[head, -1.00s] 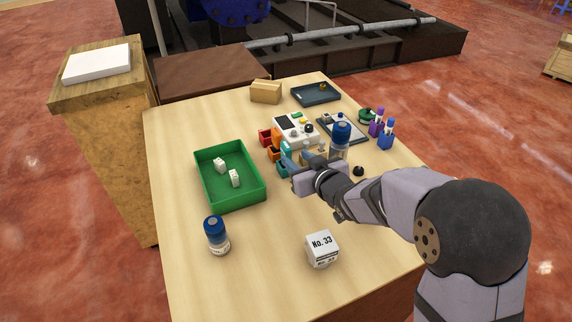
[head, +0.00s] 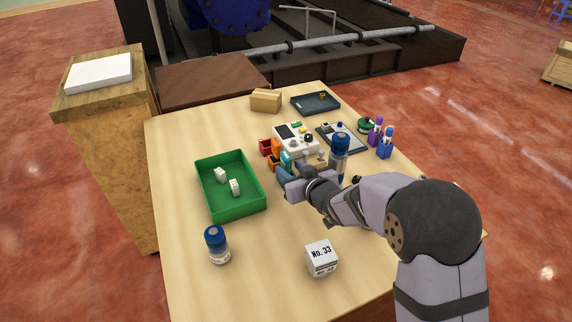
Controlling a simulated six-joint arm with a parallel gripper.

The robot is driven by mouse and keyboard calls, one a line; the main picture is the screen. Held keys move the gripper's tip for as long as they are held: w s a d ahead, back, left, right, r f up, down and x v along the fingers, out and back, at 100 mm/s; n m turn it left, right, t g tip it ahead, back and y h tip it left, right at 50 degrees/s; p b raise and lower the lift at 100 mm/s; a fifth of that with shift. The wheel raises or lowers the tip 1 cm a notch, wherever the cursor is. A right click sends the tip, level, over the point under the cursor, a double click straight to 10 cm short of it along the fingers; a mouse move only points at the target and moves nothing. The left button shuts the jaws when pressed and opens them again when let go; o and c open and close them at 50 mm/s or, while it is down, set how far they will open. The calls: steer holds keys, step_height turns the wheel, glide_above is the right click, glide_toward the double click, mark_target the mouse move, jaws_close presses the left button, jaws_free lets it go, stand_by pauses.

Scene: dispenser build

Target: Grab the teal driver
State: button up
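A small teal piece (head: 287,159) shows just behind my gripper, beside the orange holder (head: 274,160) and the red holder (head: 265,147). It may be the teal driver or part of its holder; it is too small to tell. My gripper (head: 287,184) is low over the table in front of these holders, pointing left. Its fingers and wrist hide much of what lies there. I cannot tell whether anything is between the fingers.
A green tray (head: 203,193) with two white blocks is left of my gripper. A blue-capped bottle (head: 340,155) stands close behind my wrist. A white device (head: 296,138) is behind the holders. Another bottle (head: 217,245) and a No. 33 box (head: 321,258) stand in front.

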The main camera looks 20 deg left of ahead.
mark_target(289, 168)
steer(key=shift+p+x, duration=0.6)
steer(key=shift+x, duration=1.2)
steer(key=shift+s+r, duration=0.1)
jaws_close()
